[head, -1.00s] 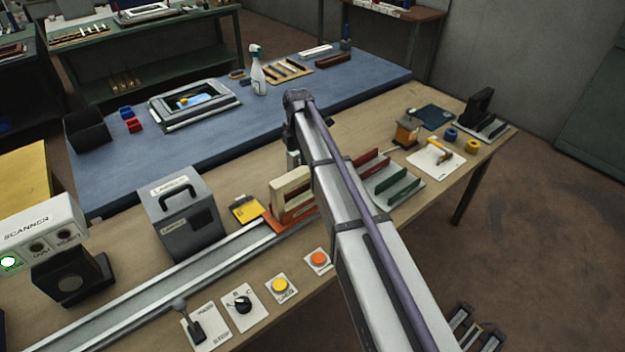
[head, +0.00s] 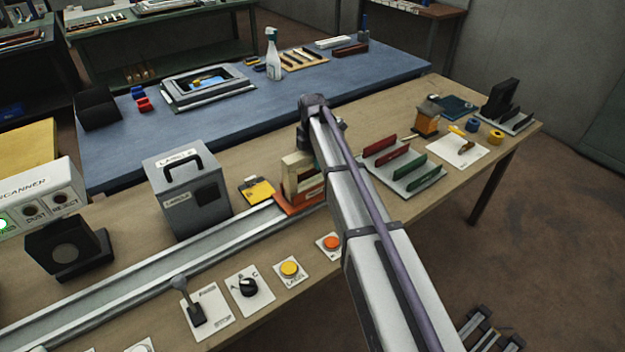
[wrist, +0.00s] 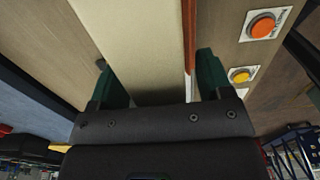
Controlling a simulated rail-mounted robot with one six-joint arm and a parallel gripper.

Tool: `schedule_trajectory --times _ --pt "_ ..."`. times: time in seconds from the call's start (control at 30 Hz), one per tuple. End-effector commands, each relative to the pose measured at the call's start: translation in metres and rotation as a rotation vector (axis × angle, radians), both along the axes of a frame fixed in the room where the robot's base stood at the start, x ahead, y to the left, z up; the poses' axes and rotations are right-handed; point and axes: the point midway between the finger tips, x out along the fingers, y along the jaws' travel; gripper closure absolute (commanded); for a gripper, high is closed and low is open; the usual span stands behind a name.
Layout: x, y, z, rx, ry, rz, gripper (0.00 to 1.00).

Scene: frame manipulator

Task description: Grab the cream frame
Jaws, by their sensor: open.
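The cream frame (head: 291,166) stands upright in an orange-red holder (head: 290,209) at the end of the metal rail. My arm hides its right part in the head view. In the wrist view the cream frame (wrist: 135,40) is a broad pale face running up between my two green fingertips. My gripper (wrist: 158,75) is open, with one finger on each side of the frame. Gaps show beside the frame, and I cannot tell whether either finger touches it. In the head view the fingers are mostly hidden behind my arm.
A grey labels box (head: 187,195) and a yellow pad (head: 258,191) stand left of the frame. A rack with red and green pieces (head: 408,172) is to the right. Buttons, including an orange one (head: 332,242), line the front edge. The metal rail (head: 150,262) runs left.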

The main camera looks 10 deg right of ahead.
Motion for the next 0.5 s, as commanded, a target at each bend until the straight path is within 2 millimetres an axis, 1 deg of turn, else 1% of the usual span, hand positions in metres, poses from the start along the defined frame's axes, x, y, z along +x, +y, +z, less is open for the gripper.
schedule_trajectory --times 0.03,0.2,0.27,0.5 --pt "0.0000 0.0000 -0.0074 0.000 0.000 0.000 0.28" --pt "0.0000 0.0000 -0.0029 0.000 0.000 0.000 0.28" --pt "-0.0001 0.0000 -0.0028 0.000 0.000 0.000 0.32" --pt "0.0000 0.0000 -0.0028 0.000 0.000 0.000 0.55"
